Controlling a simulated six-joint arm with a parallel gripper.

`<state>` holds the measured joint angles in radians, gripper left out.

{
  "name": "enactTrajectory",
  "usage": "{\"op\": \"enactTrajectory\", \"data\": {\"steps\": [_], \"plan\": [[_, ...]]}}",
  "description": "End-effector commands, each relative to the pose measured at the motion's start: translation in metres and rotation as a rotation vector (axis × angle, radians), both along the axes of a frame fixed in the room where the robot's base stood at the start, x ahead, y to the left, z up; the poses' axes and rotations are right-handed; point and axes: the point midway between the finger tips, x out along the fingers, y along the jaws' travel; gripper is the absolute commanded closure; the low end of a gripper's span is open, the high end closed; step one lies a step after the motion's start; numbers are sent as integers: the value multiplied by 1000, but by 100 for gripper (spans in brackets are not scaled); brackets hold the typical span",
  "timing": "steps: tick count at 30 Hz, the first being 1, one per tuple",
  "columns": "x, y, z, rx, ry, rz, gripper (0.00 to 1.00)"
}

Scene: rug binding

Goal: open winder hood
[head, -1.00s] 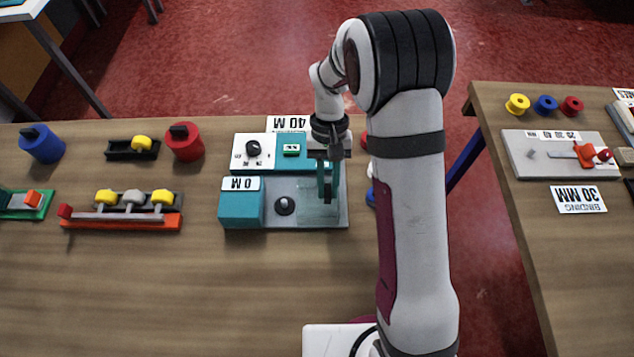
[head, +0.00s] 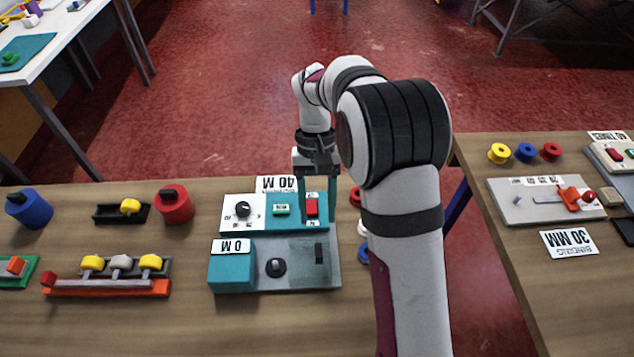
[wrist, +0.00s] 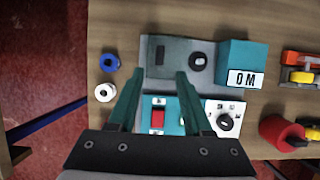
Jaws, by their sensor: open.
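The winder (head: 225,270) is a teal and grey machine on the wooden table, with "0 M" on its teal block and a "40 M" card behind it. A faint see-through panel, seemingly the hood (head: 300,275), lies over the right of its grey bed, with a dark bar (head: 319,253) there. The bar also shows in the wrist view (wrist: 160,53). My gripper (head: 317,212) is open and empty, its fingers pointing down over the back part by the red button (head: 312,206). In the wrist view the fingertips (wrist: 158,84) are apart, short of the bar.
The winder also has a black dial (head: 243,209), a green button (head: 281,210) and a black knob (head: 276,267). Small spools stand just right of it, partly behind my arm. Blue (head: 30,208) and red (head: 174,205) cylinders stand left. The table front is clear.

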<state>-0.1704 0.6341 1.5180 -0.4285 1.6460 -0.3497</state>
Motion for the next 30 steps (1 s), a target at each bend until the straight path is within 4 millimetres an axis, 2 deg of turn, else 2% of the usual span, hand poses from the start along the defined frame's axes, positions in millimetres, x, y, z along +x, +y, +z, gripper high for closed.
{"op": "enactTrajectory", "data": {"steps": [3, 9, 24, 26, 27, 29, 30], "plan": [[14, 0, 31, 0, -5, 0, 50], [25, 0, 60, 0, -1, 0, 50], [25, -1, 66, 0, -2, -3, 50], [16, -5, 75, 2, -17, -19, 50], [4, -10, 85, 3, -37, -42, 50], [-27, -19, 103, 8, -77, -95, 50], [-52, -26, 112, 13, -110, -139, 50]]}}
